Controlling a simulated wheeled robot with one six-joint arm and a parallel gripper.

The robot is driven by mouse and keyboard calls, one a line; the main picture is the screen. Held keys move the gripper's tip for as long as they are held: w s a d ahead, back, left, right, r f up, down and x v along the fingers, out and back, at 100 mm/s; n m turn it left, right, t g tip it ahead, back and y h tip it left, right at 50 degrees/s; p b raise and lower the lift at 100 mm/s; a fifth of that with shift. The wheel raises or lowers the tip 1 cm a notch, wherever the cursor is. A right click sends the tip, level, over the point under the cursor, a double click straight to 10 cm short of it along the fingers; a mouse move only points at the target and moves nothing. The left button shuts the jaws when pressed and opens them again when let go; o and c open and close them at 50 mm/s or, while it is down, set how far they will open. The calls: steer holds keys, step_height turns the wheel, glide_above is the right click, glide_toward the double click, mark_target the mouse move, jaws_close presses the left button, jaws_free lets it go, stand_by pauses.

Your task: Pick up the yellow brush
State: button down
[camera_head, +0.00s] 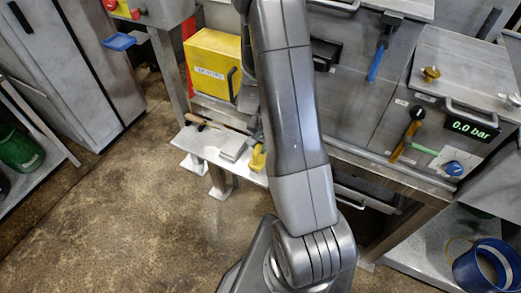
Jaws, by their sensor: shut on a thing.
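A small yellow object (258,158), which may be the yellow brush, shows just left of my arm at the right end of the low grey bench. My arm hides part of it, so I cannot tell its full shape or whether anything touches it. My arm rises through the middle of the view and leaves it at the top. My gripper is not clearly visible; the arm covers the area behind it.
A tool with a wooden handle (200,121) and a grey block (233,148) lie on the low bench (205,145). A yellow box (212,66) stands behind. A panel with a pressure display (471,126) and a blue bucket (487,268) are at right. Floor at left is clear.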

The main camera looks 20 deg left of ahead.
step_height(320, 180, up, 18)
stand_by(0.6)
steer(key=c, duration=1.9)
jaws_free()
jaws_close()
